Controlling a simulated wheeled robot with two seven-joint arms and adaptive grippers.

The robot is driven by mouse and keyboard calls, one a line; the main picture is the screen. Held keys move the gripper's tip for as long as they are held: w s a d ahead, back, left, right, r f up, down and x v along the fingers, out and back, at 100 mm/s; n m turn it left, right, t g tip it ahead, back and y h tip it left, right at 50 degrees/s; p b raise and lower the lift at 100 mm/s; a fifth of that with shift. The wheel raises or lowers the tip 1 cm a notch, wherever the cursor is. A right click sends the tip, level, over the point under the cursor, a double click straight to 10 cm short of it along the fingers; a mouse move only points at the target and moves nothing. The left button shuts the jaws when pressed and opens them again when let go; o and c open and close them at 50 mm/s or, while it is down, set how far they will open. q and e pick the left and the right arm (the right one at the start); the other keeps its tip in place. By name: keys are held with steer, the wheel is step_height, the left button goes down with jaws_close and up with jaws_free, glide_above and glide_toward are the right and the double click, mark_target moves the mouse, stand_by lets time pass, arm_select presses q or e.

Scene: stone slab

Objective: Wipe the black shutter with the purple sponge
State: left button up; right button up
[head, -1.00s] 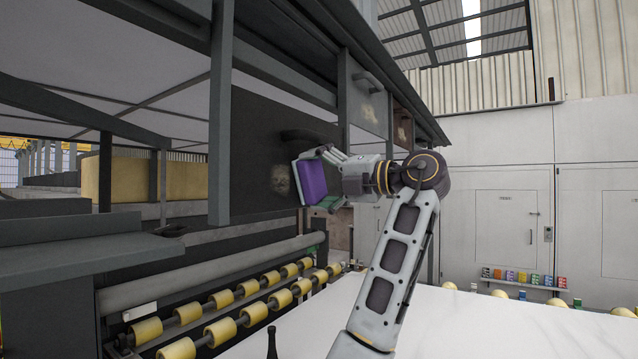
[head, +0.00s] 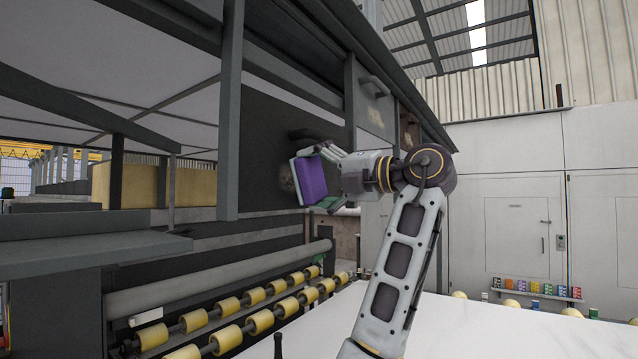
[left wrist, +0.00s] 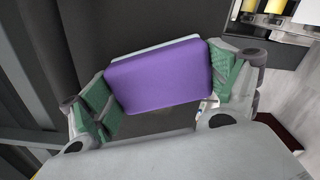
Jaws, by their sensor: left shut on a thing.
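The black shutter (head: 262,130) is an upright dark panel left of centre in the head view, with a dark handle (head: 308,134). A pale brownish stain (head: 287,177) shows on it, partly covered by the sponge. My left gripper (head: 328,178) is shut on the purple sponge (head: 313,181), which has a light grey layer on its shutter side. The sponge is in front of the stain; I cannot tell whether it touches the shutter. In the left wrist view, the sponge (left wrist: 160,77) sits between the green finger pads. My right gripper is not in view.
A grey post (head: 229,130) stands left of the stain. Yellow rollers (head: 228,337) and a grey bar (head: 215,280) run below the shutter. A white slab (head: 480,330) lies at lower right. Small coloured blocks (head: 537,289) sit by the far wall.

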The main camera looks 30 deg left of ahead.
mark_target(308, 177)
arm_select(q)
steer(key=shift+s, duration=0.25)
steer(key=shift+s+a+b, duration=0.1)
steer(key=shift+s+b, duration=0.95)
steer(key=shift+s, duration=0.35)
steer(key=shift+s+a+b, duration=0.15)
steer(key=shift+s+b, duration=0.7)
steer(key=shift+s, duration=0.7)
